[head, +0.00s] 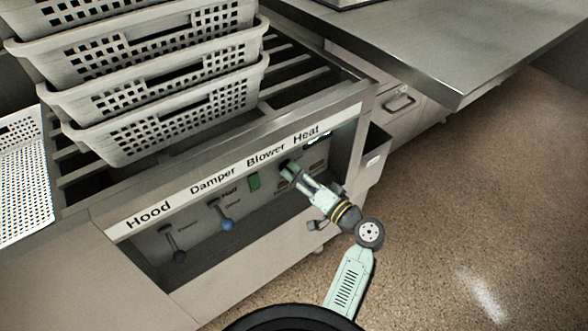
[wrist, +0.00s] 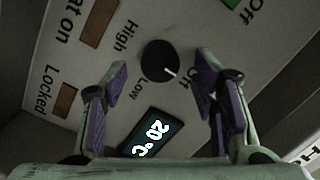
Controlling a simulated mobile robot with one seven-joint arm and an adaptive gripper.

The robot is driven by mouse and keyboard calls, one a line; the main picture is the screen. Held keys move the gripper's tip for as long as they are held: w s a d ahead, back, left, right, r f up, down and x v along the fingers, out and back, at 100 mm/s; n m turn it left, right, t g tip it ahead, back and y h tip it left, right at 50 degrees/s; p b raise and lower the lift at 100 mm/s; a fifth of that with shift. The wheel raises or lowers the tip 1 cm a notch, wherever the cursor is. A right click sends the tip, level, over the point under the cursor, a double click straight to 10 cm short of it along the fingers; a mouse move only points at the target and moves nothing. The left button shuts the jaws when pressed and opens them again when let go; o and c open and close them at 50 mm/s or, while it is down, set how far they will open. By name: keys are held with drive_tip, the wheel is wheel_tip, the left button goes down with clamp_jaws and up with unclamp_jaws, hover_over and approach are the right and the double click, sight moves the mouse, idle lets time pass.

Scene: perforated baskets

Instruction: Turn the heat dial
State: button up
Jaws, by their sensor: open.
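The heat dial (wrist: 160,61) is a round black knob with a white pointer line, on the grey control panel (wrist: 190,30). In the wrist view it sits at the upper middle, with "High", "Low" and "Off" printed around it. The pointer faces the lower right, near "Off". My gripper (wrist: 160,76) is open, with one purple-padded finger on each side of the dial and visible gaps to both. In the head view my gripper (head: 290,168) reaches the panel below the "Heat" label (head: 306,133) and hides the dial there.
A green switch (head: 254,181), a blue-knobbed lever (head: 226,224) and a dark lever (head: 179,255) are left of my gripper. Stacked perforated baskets (head: 165,132) stand on the slatted top above. Open floor (head: 440,240) lies to the right.

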drive_tip(key=shift+x, duration=0.9)
drive_tip(key=shift+c, duration=0.3)
drive_tip(key=c, duration=1.1)
